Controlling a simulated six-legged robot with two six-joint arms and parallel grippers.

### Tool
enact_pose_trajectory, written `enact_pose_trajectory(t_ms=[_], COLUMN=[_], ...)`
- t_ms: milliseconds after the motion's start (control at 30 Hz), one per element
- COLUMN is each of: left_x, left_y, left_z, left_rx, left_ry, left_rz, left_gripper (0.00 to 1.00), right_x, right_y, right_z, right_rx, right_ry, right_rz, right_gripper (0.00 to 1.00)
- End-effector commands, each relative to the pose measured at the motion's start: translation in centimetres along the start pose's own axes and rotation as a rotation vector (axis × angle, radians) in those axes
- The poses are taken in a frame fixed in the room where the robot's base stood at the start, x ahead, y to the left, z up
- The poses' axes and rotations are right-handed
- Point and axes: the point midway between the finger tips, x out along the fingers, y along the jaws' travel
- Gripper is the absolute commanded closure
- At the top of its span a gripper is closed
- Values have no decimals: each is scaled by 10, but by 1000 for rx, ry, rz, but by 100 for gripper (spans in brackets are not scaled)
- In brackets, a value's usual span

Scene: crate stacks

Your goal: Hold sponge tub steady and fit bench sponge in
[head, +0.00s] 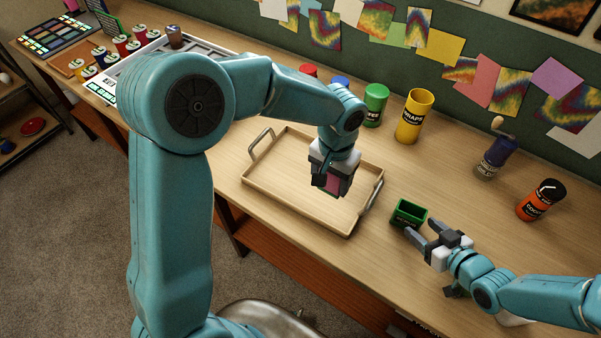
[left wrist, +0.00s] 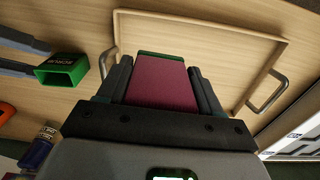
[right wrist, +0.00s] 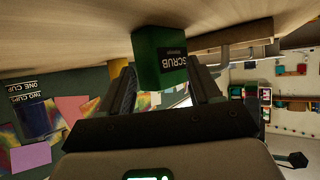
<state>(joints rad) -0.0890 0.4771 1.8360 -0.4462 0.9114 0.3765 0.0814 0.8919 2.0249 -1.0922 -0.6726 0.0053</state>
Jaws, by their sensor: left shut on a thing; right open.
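The sponge (head: 331,184), maroon with a green layer, is held in my left gripper (head: 333,180) above the wooden tray. In the left wrist view the sponge (left wrist: 160,85) sits between both fingers. The small green sponge tub (head: 403,222) stands upright on the bench, right of the tray, its open top facing up. It also shows in the left wrist view (left wrist: 60,78). My right gripper (head: 420,228) is open, its fingertips close to the tub. In the right wrist view the tub (right wrist: 148,65), with a dark label, appears between the fingertips; contact cannot be told.
The wooden tray (head: 290,202) with metal handles lies left of the tub. Green (head: 375,106) and yellow (head: 412,118) containers stand behind, with a blue jar (head: 495,158) and an orange jar (head: 540,200) at right. Bench between tub and jars is clear.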

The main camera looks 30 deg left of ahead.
Motion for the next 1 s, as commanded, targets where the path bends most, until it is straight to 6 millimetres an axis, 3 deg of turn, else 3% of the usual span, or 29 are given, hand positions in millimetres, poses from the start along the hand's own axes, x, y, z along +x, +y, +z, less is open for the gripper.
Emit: enact_pose_trajectory(t_ms=[100, 300, 700, 733, 800, 867, 1000], left_x=[15, 25, 27, 27, 27, 27, 27], left_y=[0, 0, 0, 0, 0, 0, 0], left_z=[-1, -2, -3, -3, -3, -3, -3], left_rx=[0, 0, 0, 0, 0, 0, 0], left_ry=[0, 0, 0, 0, 0, 0, 0], left_rz=[0, 0, 0, 0, 0, 0, 0], left_gripper=[63, 63, 63, 63, 63, 63, 63], right_x=[22, 42, 49, 49, 49, 48, 48], right_y=[0, 1, 2, 2, 2, 2, 2], right_z=[4, 1, -1, -1, -1, -1, -1], right_rx=[-3, -1, 0, 0, 0, 0, 0], right_ry=[1, 1, 0, 0, 0, 0, 0], right_rz=[-2, -1, 0, 0, 0, 0, 0], right_gripper=[38, 38, 38, 41, 62, 71, 73])
